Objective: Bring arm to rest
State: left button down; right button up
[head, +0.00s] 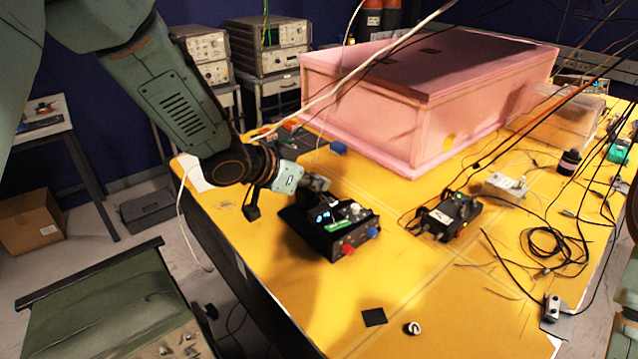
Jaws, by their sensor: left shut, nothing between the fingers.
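My left arm (180,105) comes in from the upper left and reaches over the near left edge of the yellow table. My left gripper (318,184) is at its end, shut and empty. In the picture it sits just above a black device (335,235) with red and blue terminals and a small lit display. I cannot tell whether the gripper touches the device. My right gripper is not in view.
The yellow table (265,232) carries a large pink foam enclosure (370,125) at the back. A second black device (445,215) and loose cables (545,245) lie to the right. White cables cross near my left arm. The table's front is mostly clear.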

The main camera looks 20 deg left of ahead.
pick_arm(q)
jog(key=shift+w+f, duration=0.15)
jog(key=s+f+n+g, duration=0.1)
jog(key=s+f, duration=0.4)
jog(key=f, duration=0.1)
jog(key=s+f+n+g+y, duration=0.1)
jog(key=s+f+n, duration=0.1)
jog(key=s+f, duration=0.4)
jog(key=s+f+n+g+y, duration=0.1)
jog(key=s+f, duration=0.5)
jog(key=f, duration=0.1)
jog(key=shift+s+a+g, duration=0.1)
jog(key=shift+g, duration=0.3)
jog(key=s+a+f+n+g+y, duration=0.2)
jog(key=s+f+g, duration=0.15)
jog(key=s, duration=0.85)
jog(key=s+a+f+n+g+y, duration=0.1)
jog(key=s+a+f+g+y, duration=0.2)
jog(key=s, duration=1)
notch_tip(320, 180, down, 21)
jog(key=w+t+h+b, duration=0.1)
jog(key=b, duration=1.8)
jog(key=shift+d+r+b, duration=0.2)
jog(key=shift+b, duration=0.15)
jog(key=c, duration=2.1)
grip_release()
jog(key=shift+w, duration=0.1)
